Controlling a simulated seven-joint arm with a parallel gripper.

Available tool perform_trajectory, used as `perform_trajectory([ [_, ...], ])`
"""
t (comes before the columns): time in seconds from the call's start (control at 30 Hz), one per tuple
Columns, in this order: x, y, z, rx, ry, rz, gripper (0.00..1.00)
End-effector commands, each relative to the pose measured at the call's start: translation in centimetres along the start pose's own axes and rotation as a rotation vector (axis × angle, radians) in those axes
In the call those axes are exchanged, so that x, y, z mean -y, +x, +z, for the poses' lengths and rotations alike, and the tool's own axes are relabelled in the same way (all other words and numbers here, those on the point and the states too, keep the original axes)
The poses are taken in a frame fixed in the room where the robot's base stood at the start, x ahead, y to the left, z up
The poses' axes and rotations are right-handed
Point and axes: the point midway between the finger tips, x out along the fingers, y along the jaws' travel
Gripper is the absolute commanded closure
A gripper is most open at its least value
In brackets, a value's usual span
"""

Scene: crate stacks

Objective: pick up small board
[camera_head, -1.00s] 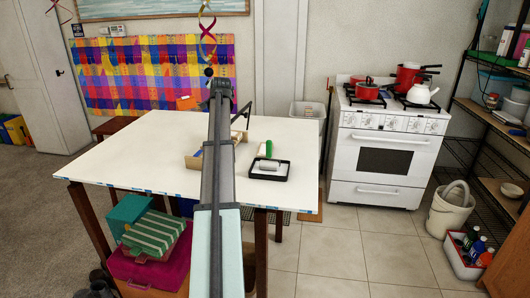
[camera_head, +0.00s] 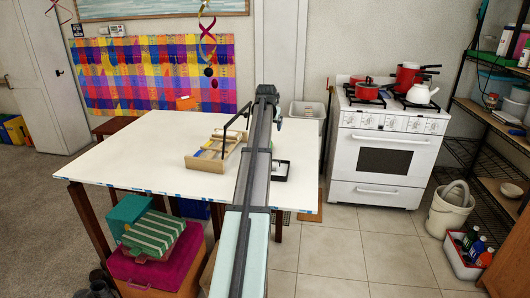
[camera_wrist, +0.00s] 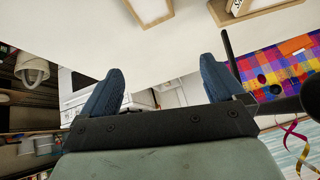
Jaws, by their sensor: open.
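My gripper (camera_wrist: 161,66) shows in the wrist view with its two blue fingers spread wide and nothing between them. In the head view it is mostly hidden behind the end of my arm, over the far right part of the table. I cannot pick out a small board for certain. A shallow wooden crate (camera_head: 207,164) with light slats and a blue strip in it stands on the table, left of my arm. The wrist view shows a wood-framed piece (camera_wrist: 166,17) and a wooden box edge (camera_wrist: 262,13) at the top, both away from the fingers.
The white table (camera_head: 130,150) is clear on its left. A black tray (camera_head: 285,178) sits right of the crate, largely hidden by my arm. A white stove (camera_head: 385,150) with red pots stands behind to the right. Boxes (camera_head: 150,240) are stacked below the table's front.

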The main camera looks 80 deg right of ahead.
Motion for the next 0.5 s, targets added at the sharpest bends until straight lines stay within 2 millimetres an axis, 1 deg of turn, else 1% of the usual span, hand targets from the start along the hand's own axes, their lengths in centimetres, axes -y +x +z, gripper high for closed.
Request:
perform_trajectory([
  [0.03, 0.0, 0.6, 1.0, 0.054, -0.050, 0.018, 0.04],
  [0.1, -0.2, 1.1, 2.4, 0.124, -0.115, 0.037, 0.04],
  [0.2, -0.4, 1.5, 3.9, 0.198, -0.181, 0.053, 0.04],
  [0.37, -0.6, 2.1, 5.0, 0.250, -0.227, 0.062, 0.04],
  [0.5, -0.7, 3.2, 5.3, 0.253, -0.230, 0.062, 0.04],
])
